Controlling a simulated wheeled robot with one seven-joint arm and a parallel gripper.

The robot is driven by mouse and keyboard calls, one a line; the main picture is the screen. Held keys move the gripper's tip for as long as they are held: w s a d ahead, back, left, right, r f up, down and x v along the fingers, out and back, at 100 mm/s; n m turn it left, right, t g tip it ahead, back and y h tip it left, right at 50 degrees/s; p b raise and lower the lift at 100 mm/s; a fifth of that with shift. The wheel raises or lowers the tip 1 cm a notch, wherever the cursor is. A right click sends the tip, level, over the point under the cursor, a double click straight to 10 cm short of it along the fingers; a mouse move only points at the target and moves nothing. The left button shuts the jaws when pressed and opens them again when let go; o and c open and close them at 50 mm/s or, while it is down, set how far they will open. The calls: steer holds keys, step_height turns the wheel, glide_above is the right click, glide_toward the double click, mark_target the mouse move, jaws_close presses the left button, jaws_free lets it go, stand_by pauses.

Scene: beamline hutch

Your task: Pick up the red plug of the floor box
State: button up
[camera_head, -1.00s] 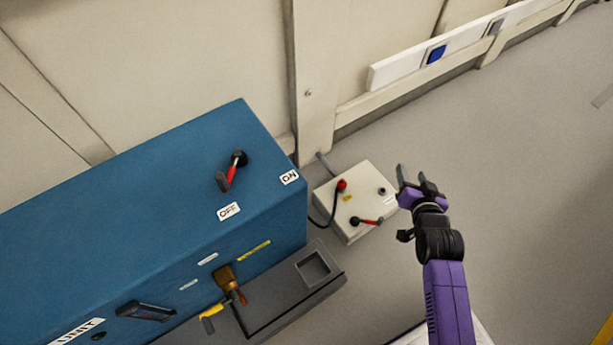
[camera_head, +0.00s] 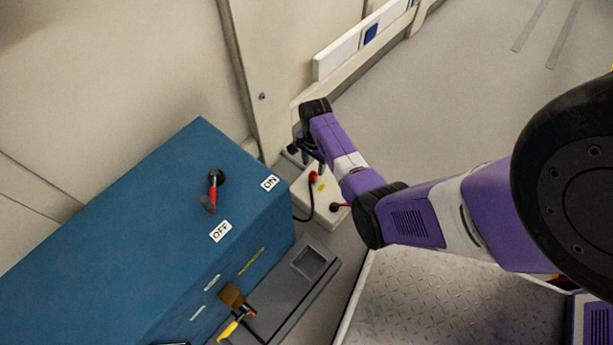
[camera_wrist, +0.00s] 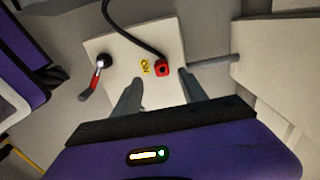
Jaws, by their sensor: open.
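The floor box (camera_head: 322,208) is a cream box on the floor beside the blue cabinet, partly hidden by my arm in the head view. Its red plug (camera_head: 313,177) sits on the top face with a black cable running from it. In the wrist view the red plug (camera_wrist: 162,69) stands on the box top (camera_wrist: 120,50), next to a small yellow label. My gripper (camera_wrist: 155,80) is open, its two fingers pointing at the box, one on each side of the plug's line. The plug lies near the fingertips, closer to the right one; I cannot tell whether they touch. Nothing is held.
A red-handled lever (camera_wrist: 97,75) stands on the box left of the plug. The blue cabinet (camera_head: 130,230) with an ON/OFF handle and a grey ledge (camera_head: 285,285) is at the left. A wall post and a conduit (camera_wrist: 215,62) are close by. Open floor lies to the right.

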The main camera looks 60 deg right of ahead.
mark_target(313, 173)
steer(key=shift+d+f+b, duration=0.15)
steer(key=shift+f+b, duration=1.3)
steer(key=shift+f, duration=0.5)
steer(key=shift+d+f+b, duration=0.1)
steer(key=shift+f+b, duration=1.3)
steer(key=shift+f, duration=0.55)
steer(key=shift+r, duration=0.1)
jaws_close()
